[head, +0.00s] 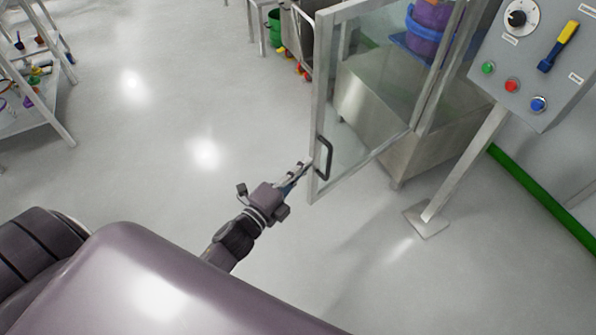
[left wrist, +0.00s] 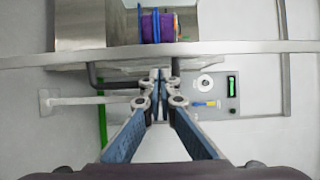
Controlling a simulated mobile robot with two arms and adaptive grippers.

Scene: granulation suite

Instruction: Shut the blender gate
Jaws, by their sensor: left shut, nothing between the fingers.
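The blender gate (head: 317,100) is a clear panel in a grey metal frame, standing swung out into the room in the head view. Its black D-shaped handle (head: 328,158) is on the near upright of the frame. In the left wrist view the gate frame (left wrist: 240,48) crosses the picture and the dark handle (left wrist: 100,84) shows partly behind the fingers. My left gripper (head: 303,167) is shut and empty, with its fingertips close to the frame beside the handle. I cannot tell whether they touch. The fingertips (left wrist: 160,82) meet in the left wrist view. My right gripper is not in view.
A control panel (head: 532,60) on a post with a floor plate (head: 427,221) stands right of the gate. A steel cabinet (head: 375,95) is behind the glass. A rack (head: 42,110) stands at the far left. The floor left of the gate is clear.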

